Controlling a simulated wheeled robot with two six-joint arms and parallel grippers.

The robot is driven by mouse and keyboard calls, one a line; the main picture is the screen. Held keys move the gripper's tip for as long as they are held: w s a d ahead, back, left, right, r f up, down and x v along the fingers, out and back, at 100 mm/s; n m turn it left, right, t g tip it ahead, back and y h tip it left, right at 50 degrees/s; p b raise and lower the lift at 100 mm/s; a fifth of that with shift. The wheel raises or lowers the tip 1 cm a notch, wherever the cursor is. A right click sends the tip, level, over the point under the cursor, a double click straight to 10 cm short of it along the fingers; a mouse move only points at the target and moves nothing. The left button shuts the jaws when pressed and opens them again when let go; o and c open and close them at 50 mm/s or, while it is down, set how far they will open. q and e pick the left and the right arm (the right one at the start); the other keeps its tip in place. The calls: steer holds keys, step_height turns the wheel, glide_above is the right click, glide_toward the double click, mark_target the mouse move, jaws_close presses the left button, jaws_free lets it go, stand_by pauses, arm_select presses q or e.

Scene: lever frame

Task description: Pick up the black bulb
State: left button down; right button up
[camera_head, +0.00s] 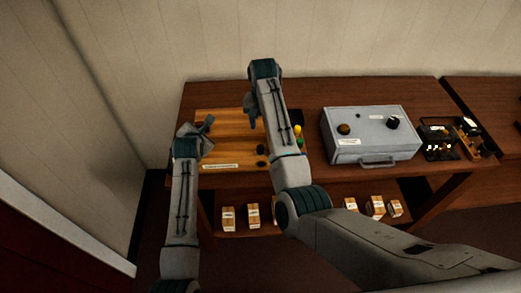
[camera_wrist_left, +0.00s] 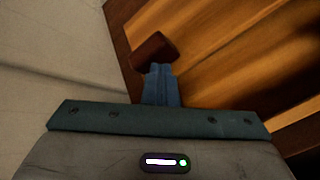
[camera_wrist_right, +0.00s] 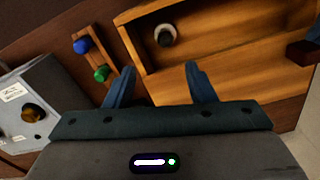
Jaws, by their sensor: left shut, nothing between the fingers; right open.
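A dark round bulb with a pale ring (camera_wrist_right: 165,37) is inside the wooden tray, close to its wall, in the right wrist view. In the head view two small dark shapes (camera_head: 261,151) show in the tray's right part, too small to tell apart. My right gripper (camera_wrist_right: 160,68) is open and empty, its fingers over the tray area with the bulb beyond the gap between them. It also shows in the head view (camera_head: 249,110). My left gripper (camera_wrist_left: 160,70) is shut and empty at the tray's left side.
The wooden tray (camera_head: 226,118) lies on a brown table. A small rack holds a blue bulb (camera_wrist_right: 82,46) and a green bulb (camera_wrist_right: 102,73). A grey box with knobs (camera_head: 368,130) stands to the right. Small cartons (camera_head: 228,218) are on the shelf below.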

mark_target(260, 146)
steer(key=f, duration=0.7)
steer(key=a+f, duration=0.1)
steer(key=f, duration=0.3)
steer(key=shift+f, duration=0.25)
steer(key=shift+c, duration=0.4)
steer(key=c, duration=1)
